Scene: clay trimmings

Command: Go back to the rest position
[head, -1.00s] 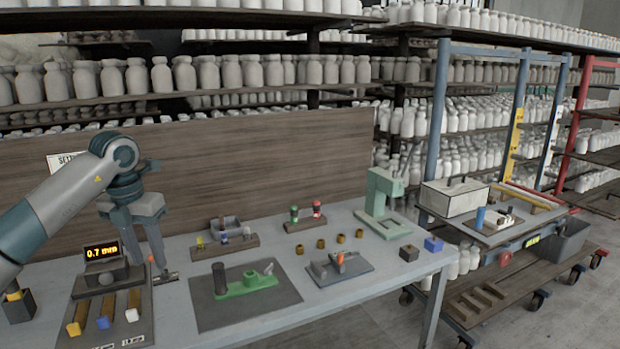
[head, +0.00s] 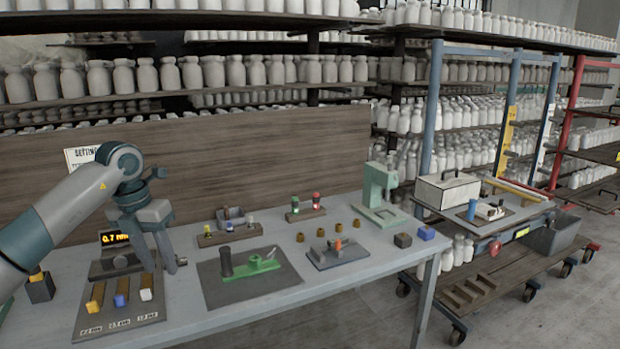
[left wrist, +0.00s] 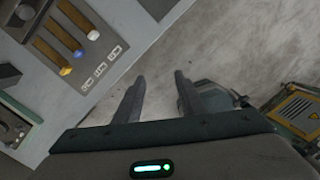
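My left gripper (head: 162,268) is above the left part of the grey workbench (head: 200,318), close to the gauge with the 0.7 mm display (head: 115,238). In the left wrist view its two fingers (left wrist: 160,95) are apart with nothing between them, and grey floor shows beyond them. The board with yellow, blue and white-ended sticks (head: 121,312) lies just in front of the gripper; it also shows at the upper left of the left wrist view (left wrist: 72,45). My right gripper is in neither view.
A green fixture on a dark mat (head: 250,285), a small grey fixture (head: 338,254) and a green press (head: 380,195) stand on the bench. A wheeled cart (head: 500,235) stands to the right. Shelves of pale bottles fill the background behind a wooden panel (head: 250,165).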

